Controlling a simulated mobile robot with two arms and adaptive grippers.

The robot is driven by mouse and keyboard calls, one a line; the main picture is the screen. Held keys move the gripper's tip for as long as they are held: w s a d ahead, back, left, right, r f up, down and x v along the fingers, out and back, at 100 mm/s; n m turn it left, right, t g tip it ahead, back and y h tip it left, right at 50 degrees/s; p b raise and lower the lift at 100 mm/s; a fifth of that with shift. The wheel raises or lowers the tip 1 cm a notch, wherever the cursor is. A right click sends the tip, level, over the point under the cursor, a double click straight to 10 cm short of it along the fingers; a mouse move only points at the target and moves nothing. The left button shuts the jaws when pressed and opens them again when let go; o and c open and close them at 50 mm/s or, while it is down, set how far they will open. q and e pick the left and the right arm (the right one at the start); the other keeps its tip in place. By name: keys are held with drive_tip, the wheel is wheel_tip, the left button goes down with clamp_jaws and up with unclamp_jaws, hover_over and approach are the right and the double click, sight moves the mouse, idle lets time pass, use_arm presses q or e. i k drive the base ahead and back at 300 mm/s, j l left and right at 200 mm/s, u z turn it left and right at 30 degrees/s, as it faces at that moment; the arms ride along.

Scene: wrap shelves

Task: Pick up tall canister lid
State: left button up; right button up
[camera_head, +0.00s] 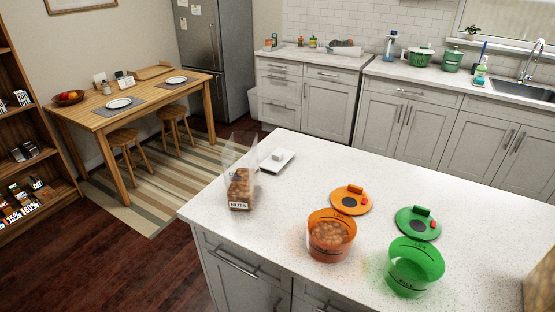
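On the white speckled counter stand two open canisters. The orange canister (331,242) holds brown nuts. The green canister (410,274) to its right looks empty. An orange lid (350,199) lies on the counter just behind the orange canister. A green lid (418,222) lies behind the green canister. Each lid has a raised handle, a dark round patch and a small red part. I cannot tell for sure which canister is the tall one. Neither of my grippers shows in the head view.
A clear bag of nuts (240,189) stands upright on the counter at the left, with a small white scale-like object (277,160) behind it. A brown block (540,285) is at the right edge. The counter (330,163) behind the lids is clear.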

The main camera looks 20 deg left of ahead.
sight(268, 165)
drive_tip(key=j+z, duration=0.15)
drive_tip(key=z, duration=0.35)
drive_tip(key=j+z, duration=0.15)
drive_tip(key=z, duration=0.3)
drive_tip(key=j+z, duration=0.2)
drive_tip(key=j, duration=0.2)
drive_tip(key=k+j+z, duration=0.15)
drive_tip(key=j, duration=0.2)
drive_tip(key=k+j+z, duration=0.2)
drive_tip(key=j, duration=0.2)
drive_tip(key=j+z, duration=0.2)
drive_tip(key=j, duration=0.2)
drive_tip(key=k+j+z, duration=0.35)
drive_tip(key=j, duration=0.3)
